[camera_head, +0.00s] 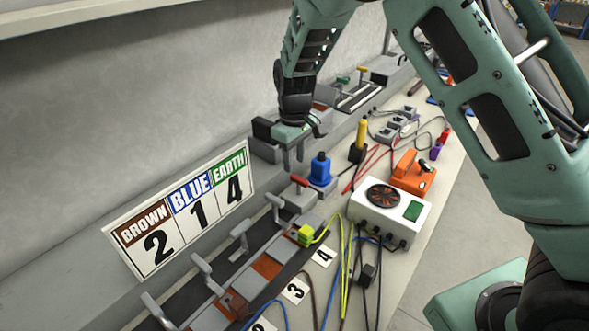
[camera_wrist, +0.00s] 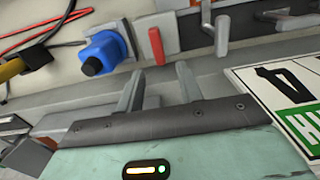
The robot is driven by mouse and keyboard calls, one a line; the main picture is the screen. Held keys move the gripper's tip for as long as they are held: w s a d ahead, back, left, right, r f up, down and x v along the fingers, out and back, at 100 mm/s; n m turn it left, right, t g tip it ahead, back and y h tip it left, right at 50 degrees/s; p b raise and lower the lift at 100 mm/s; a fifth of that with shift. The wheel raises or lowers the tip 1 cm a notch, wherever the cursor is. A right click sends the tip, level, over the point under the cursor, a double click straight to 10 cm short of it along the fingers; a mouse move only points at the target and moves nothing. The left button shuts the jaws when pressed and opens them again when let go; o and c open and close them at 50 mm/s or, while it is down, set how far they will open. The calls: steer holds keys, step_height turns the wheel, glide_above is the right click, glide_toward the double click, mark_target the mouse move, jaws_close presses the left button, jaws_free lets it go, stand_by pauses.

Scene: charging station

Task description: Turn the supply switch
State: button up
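A red-handled switch (camera_head: 300,181) on a grey box stands just below and in front of my gripper (camera_head: 293,163) in the head view. The red lever also shows in the wrist view (camera_wrist: 157,46), just beyond my fingertips (camera_wrist: 158,72). I take it to be the supply switch, but no label is readable. My two fingers are apart with nothing between them. They do not appear to touch the lever. In the wrist view the lever lies between the fingers' directions, a little past their tips.
A blue plug (camera_head: 320,169) stands close beside the switch. Grey lever handles (camera_head: 239,238) line the near bench. A BROWN/BLUE/EARTH sign (camera_head: 185,216) leans at the wall. A white box with a fan (camera_head: 388,213), an orange device (camera_head: 412,175) and loose cables crowd the right.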

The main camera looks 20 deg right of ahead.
mark_target(295, 176)
steer(key=shift+f, duration=2.35)
jaws_close()
